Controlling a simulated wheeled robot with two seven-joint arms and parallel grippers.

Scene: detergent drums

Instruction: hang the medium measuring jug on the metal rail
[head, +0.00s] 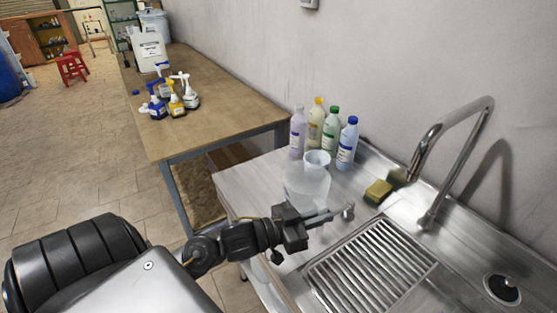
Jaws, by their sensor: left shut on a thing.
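My left gripper (318,218) is over the left part of the steel sink top, shut, with its fingers pointing right. A clear, see-through measuring jug (306,184) is right at the gripper, just above it in the picture; I take it as the thing held, but the grip point is hidden by the fingers. A smaller pale cup-like vessel (317,160) with a round rim overlaps the jug's top edge; I cannot tell whether it is separate. I cannot pick out the metal rail for certain. My right gripper is not in view.
Several bottles (331,134) stand along the wall behind the jug. A sponge (378,191) and a tall curved tap (461,150) are to the right. A ribbed drainer (370,265) lies in front. A wooden table (215,95) with spray bottles stands at the left.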

